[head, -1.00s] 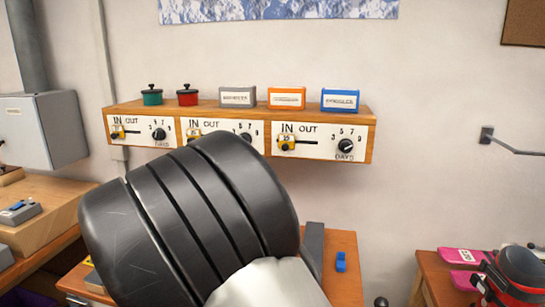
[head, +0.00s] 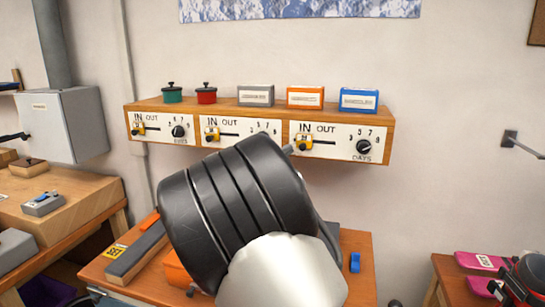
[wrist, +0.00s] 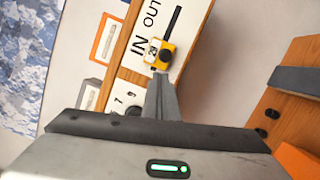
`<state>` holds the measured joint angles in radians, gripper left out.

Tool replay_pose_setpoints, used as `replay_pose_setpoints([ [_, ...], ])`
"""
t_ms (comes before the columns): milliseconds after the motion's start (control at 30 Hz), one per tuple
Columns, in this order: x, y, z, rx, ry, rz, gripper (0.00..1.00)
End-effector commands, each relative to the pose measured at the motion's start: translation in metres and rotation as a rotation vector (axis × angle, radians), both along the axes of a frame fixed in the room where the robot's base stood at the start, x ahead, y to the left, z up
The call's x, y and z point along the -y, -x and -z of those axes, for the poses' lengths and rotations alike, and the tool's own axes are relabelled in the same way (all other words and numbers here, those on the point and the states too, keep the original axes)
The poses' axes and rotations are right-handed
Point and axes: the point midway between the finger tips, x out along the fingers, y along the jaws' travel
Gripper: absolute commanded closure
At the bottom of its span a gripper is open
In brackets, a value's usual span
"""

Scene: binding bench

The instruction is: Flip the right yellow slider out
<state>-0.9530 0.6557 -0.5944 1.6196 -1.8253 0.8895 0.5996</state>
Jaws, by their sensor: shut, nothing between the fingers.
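The right yellow slider (head: 304,142) sits at the IN end of its dark slot on the right white panel (head: 340,143). In the wrist view the same slider (wrist: 159,53) is just beyond my fingertips, with a small number tag and a dark knob on it. My gripper (wrist: 161,76) is shut and empty, its tips at the slider's near edge; I cannot tell whether they touch it. In the head view my dark arm covers most of the gripper; only a grey tip (head: 288,149) shows left of the slider.
The wooden shelf box (head: 389,136) also holds a middle slider (head: 212,134) and a left slider (head: 137,128), both at IN. Dials stand right of the slots. Two pots and three boxes, including a blue box (head: 359,100), stand on top.

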Motion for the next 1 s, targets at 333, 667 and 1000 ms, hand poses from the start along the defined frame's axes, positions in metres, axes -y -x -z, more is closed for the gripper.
replay_pose_setpoints([
  [333, 0.013, 0.003, -0.003, -0.001, -0.001, -0.002, 1.0],
  [667, 0.025, 0.005, 0.002, 0.0, -0.004, 0.002, 1.0],
  [1000, 0.073, 0.015, 0.002, 0.0, -0.004, 0.001, 1.0],
])
